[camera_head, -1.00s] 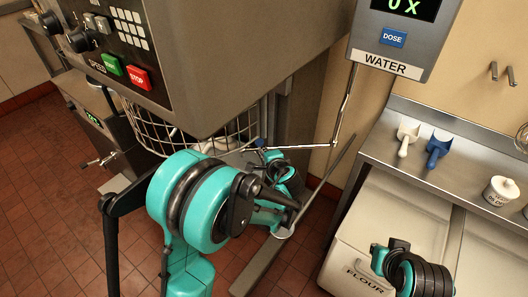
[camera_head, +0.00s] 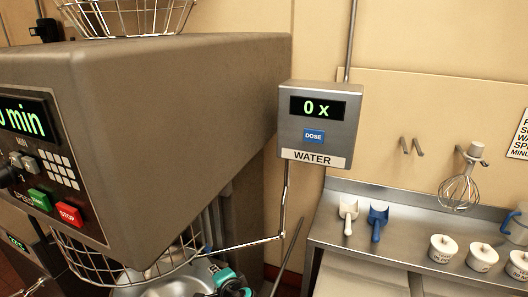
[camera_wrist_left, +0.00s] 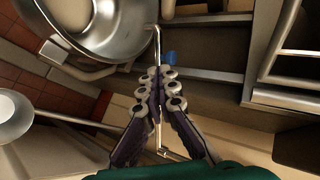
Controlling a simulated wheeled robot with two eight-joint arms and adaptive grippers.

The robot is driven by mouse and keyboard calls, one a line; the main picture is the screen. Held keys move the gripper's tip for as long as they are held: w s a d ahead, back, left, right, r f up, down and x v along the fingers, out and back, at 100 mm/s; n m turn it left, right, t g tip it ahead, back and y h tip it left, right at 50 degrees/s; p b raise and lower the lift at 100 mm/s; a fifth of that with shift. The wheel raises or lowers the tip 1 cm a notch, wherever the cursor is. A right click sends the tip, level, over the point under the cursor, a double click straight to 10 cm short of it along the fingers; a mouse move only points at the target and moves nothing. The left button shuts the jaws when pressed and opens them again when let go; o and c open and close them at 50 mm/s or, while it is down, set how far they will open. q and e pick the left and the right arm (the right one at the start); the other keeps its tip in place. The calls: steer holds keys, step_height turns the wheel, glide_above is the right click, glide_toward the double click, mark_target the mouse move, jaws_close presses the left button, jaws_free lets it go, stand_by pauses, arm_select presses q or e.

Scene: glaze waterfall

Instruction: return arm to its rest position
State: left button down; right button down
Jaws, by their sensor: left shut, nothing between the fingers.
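My left gripper shows at the bottom of the head view as a small teal and black part (camera_head: 230,283), below the thin water pipe (camera_head: 262,241) and beside the mixer bowl (camera_head: 178,284). Most of the arm is below the frame. In the left wrist view my left gripper (camera_wrist_left: 156,80) has its two dark fingers together, with nothing between them. The steel bowl (camera_wrist_left: 112,28) is at the upper left there, apart from the fingers. The pipe runs behind the fingers, and a blue piece (camera_wrist_left: 170,58) shows just past the tips. My right gripper is not in view.
The large mixer (camera_head: 180,120) with its wire guard (camera_head: 90,262) fills the left. The water dispenser (camera_head: 318,125) reads "0 X". A steel shelf (camera_head: 345,236) at right holds a white scoop (camera_head: 348,212), a blue scoop (camera_head: 377,218) and several white pots. A whisk (camera_head: 459,190) hangs above.

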arm_select(q)
steer(key=s+a+r+n+g+h, duration=0.1)
steer(key=s+n+h, duration=0.5)
steer(key=s, duration=1.3)
steer(key=r+n+g, duration=0.1)
steer(key=n, duration=0.3)
steer(key=shift+a+r+g+h, duration=0.2)
steer(key=shift+r+g+h, duration=0.1)
steer(key=shift+g, duration=0.1)
